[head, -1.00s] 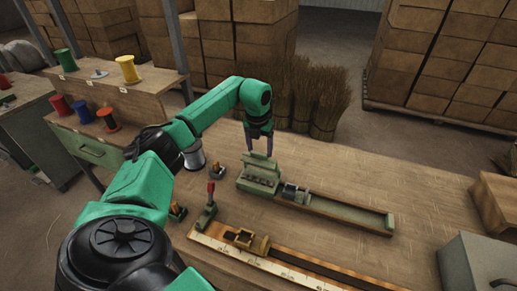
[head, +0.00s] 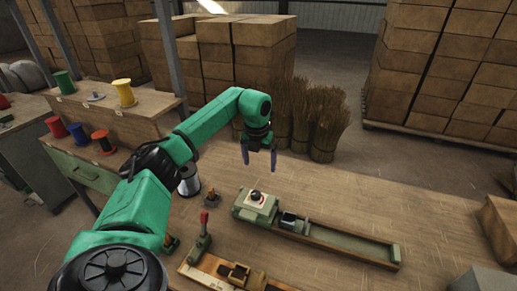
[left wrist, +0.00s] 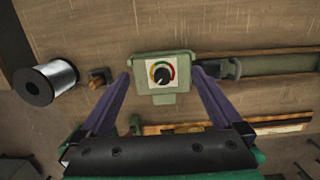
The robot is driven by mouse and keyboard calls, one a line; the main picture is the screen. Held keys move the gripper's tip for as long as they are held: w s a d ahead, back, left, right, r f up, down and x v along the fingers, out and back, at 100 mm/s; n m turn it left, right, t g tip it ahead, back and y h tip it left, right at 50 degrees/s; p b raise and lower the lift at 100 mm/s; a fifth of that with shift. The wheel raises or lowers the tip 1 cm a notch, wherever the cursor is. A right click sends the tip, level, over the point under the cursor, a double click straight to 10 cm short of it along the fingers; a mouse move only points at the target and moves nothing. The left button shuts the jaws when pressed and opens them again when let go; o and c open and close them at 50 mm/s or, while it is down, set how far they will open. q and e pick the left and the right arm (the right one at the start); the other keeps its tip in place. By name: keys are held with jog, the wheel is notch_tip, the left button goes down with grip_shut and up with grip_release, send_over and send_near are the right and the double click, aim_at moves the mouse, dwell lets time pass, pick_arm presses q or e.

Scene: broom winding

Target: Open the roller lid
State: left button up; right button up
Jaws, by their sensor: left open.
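The green roller box (head: 257,216) stands at the left end of a long green channel on the table. Its lid (head: 265,201) lies flat and shut, with a round dial on a white plate on top. The lid (left wrist: 143,91) and its dial (left wrist: 162,75) also show in the left wrist view. My left gripper (head: 259,158) is open and empty, pointing down above and behind the box, apart from it. In the left wrist view my fingers (left wrist: 160,73) appear on either side of the lid. The rollers are hidden under the lid. My right gripper is not in view.
The green channel (head: 355,246) runs right from the box. A red-handled lever (head: 203,232) and a wooden ruler fixture stand in front. A wire spool (head: 189,181) sits left of the box. Broom bundles (head: 325,130) stand behind the table.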

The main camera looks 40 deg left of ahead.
pick_arm(q)
notch_tip(320, 180, up, 11)
jog(key=s, duration=0.2)
jog(key=shift+d+r+b, duration=0.15)
jog(key=shift+d+b, duration=0.2)
jog(key=shift+b, duration=0.1)
